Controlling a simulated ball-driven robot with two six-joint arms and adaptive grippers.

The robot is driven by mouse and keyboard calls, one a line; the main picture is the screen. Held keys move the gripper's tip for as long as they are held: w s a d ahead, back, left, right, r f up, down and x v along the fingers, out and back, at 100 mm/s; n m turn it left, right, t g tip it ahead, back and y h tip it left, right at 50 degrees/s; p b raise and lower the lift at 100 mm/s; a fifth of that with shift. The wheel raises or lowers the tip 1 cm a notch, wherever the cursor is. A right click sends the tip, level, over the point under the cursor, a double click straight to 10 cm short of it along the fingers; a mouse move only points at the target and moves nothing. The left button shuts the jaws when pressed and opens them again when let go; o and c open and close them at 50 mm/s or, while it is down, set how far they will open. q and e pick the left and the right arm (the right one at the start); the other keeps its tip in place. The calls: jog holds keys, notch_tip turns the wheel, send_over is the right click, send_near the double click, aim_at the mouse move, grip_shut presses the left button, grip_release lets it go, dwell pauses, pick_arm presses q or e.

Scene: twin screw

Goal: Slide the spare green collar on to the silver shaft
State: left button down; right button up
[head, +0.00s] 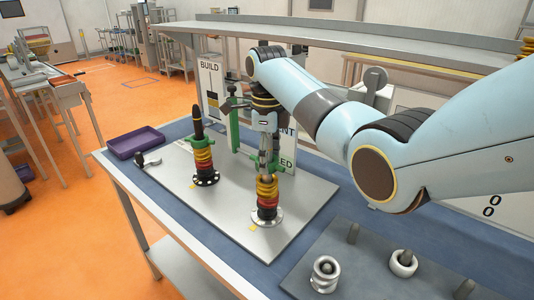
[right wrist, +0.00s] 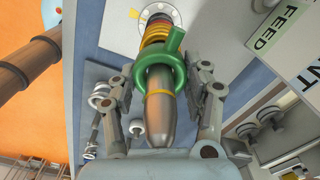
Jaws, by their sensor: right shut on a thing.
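The silver shaft (head: 263,156) stands upright on the grey plate, with yellow, orange and red collars (head: 267,187) stacked low on it above a round flange. The green collar (head: 257,169) with its side tab is around this shaft, above the stack. In the right wrist view the green collar (right wrist: 160,68) rings the shaft (right wrist: 161,98), whose tapered tip points towards the camera. My right gripper (head: 267,146) is above the stack; its fingers (right wrist: 160,80) are shut on the green collar from both sides. My left gripper is not in view.
A dark-tipped shaft (head: 198,122) with a similar stack, including green, stands to the left. A green upright piece (head: 233,130) and a sign board (head: 211,82) stand behind. A purple tray (head: 135,142) lies at the far left. A grey plate with metal parts (head: 325,273) lies front right.

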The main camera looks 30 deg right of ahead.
jog(key=shift+f, duration=0.45)
jog(key=o, duration=1.4)
jog(key=shift+r, duration=0.15)
notch_tip(320, 180, up, 7)
jog(key=shift+r, duration=0.15)
